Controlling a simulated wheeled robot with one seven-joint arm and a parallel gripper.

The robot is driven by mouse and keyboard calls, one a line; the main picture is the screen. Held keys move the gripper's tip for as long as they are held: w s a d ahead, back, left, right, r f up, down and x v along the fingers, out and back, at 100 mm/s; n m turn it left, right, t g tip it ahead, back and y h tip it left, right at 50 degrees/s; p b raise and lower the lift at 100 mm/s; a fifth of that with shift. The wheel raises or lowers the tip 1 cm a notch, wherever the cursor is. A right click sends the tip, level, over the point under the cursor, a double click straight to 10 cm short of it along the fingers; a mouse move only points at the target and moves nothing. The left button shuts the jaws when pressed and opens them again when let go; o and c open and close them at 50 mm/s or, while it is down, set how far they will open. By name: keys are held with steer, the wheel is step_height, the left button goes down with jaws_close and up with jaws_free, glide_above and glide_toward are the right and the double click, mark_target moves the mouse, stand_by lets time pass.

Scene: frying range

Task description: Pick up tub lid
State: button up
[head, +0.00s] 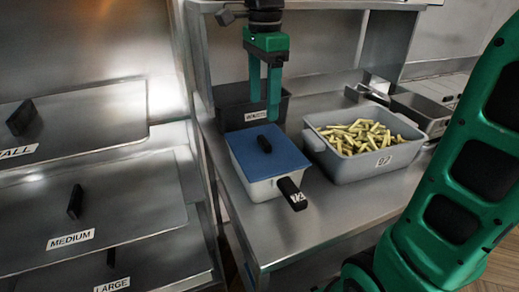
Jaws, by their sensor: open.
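The blue tub lid (283,157) lies flat on a small white tub (262,189) on the steel counter. A black handle (264,144) stands up from the middle of the lid. The tub has a black grip (291,193) with a white label on its front right. My green gripper (264,108) points down above the back part of the lid, with its two fingers apart and nothing between them. The gap between the fingertips and the lid is hard to judge from this view.
A grey tub of fries (338,172) stands right of the lidded tub. A dark labelled bin (230,115) stands behind it, close to my fingers. Steel pans (422,108) are at the back right. Steel lids labelled MEDIUM (120,215) and LARGE are at left. The front counter is clear.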

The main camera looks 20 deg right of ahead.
mark_target(264, 139)
steer(key=f, duration=1)
steer(key=shift+w+d+f, duration=0.1)
steer(key=shift+d, duration=0.15)
steer(key=shift+c, duration=0.4)
steer(key=c, duration=1.2)
